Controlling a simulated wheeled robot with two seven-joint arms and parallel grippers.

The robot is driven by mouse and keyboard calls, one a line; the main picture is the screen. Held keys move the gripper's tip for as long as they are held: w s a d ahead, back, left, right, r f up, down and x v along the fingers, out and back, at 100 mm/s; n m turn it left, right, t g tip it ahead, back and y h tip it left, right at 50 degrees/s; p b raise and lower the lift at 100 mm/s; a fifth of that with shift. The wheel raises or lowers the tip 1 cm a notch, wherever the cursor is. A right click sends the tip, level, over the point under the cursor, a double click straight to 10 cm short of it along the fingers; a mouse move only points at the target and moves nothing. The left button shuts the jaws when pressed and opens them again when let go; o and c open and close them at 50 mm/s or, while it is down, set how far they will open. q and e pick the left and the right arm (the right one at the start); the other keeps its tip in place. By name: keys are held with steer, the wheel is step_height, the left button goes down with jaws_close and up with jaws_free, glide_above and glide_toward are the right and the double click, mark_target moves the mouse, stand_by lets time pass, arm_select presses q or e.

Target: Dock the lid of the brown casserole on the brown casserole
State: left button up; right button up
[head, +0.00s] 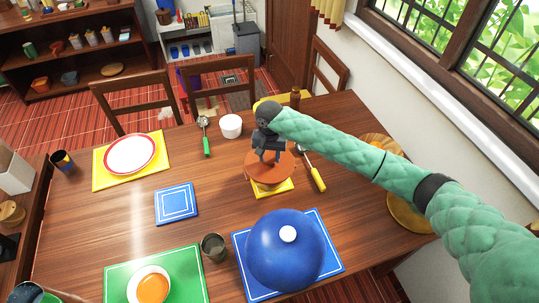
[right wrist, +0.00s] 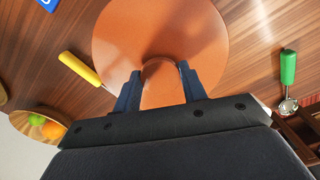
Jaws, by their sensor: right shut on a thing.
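The lid of the brown casserole (head: 283,172) is an orange-brown disc. It lies nearly level above a small yellow mat near the middle of the table. My right gripper (head: 268,157) comes down on it from above. In the right wrist view, the fingers of the right gripper (right wrist: 160,78) are shut on the lid's knob, and the lid (right wrist: 150,28) fills the upper middle. The brown casserole is mostly hidden under the lid; I cannot tell whether the lid touches its rim. My left gripper is not in view.
A blue dome (head: 270,262) on a blue mat stands in front. A yellow-handled utensil (head: 317,178) lies close to the right of the lid. A white cup (head: 231,126) and a green-handled ladle (head: 206,145) are behind left. A metal cup (head: 213,246) stands front left.

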mark_target(269, 158)
steer(key=shift+f, duration=0.5)
steer(key=o, duration=0.9)
steer(key=shift+c, duration=0.2)
steer(key=shift+r+p, duration=1.4)
steer(key=shift+r, duration=0.05)
steer(key=shift+r+p, duration=2.45)
steer(key=shift+r, duration=0.4)
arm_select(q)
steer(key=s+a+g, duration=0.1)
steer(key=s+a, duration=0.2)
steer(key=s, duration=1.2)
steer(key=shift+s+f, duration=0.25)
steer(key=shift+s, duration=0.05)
arm_select(e)
steer(key=shift+r, duration=1.25)
